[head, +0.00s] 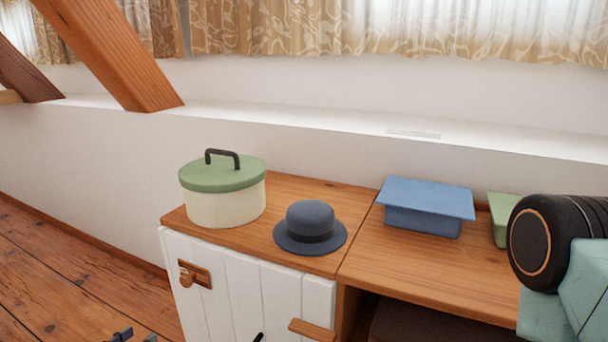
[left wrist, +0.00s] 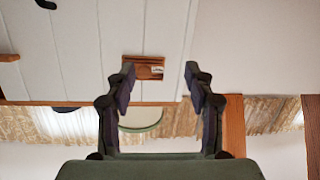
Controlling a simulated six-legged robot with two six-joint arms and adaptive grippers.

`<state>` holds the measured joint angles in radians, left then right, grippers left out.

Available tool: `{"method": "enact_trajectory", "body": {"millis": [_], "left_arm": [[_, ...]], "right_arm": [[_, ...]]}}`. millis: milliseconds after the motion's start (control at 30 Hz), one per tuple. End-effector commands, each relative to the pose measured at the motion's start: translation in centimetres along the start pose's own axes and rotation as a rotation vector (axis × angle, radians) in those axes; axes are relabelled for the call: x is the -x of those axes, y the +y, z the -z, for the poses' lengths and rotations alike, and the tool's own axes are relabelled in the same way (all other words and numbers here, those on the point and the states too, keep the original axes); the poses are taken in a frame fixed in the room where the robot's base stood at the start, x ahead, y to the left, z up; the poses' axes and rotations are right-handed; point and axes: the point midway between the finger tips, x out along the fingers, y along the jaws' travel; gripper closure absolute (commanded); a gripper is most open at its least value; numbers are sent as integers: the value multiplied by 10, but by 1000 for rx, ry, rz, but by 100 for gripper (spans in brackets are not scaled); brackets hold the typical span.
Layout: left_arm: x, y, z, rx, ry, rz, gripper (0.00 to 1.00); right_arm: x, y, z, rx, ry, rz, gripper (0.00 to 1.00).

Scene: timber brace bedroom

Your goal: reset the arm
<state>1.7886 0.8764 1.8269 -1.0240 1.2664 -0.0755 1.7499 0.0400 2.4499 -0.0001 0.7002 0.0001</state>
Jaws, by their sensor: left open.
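My left gripper (head: 136,336) barely shows at the bottom edge of the head view, in front of and to the left of the white cabinet. In the left wrist view its two dark fingers (left wrist: 160,78) stand apart with nothing between them. Past the fingers are the white door (left wrist: 75,50) and a wooden latch plate (left wrist: 143,67); this view looks upside down. My right gripper is not in view; a dark and teal part of my own body fills the right edge of the head view.
A wooden-topped cabinet (head: 290,187) holds a round cream box with a green lid (head: 225,205), a dark blue hat (head: 310,225), a blue lidded box (head: 425,205) and a green box (head: 500,212). A slanted timber brace (head: 110,50) stands behind. Floor (head: 60,270) at left is clear.

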Motion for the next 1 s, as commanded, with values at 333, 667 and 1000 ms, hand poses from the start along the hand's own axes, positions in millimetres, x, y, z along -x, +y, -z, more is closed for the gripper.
{"method": "enact_trajectory", "body": {"millis": [333,667,1000], "left_arm": [[74,117,-108,292,-714,165,46],[236,203,-118,232,-1283,289,46],[254,215,-106,124,-1335,244,46]], "right_arm": [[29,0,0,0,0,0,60],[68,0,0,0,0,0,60],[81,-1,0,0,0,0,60]]}}
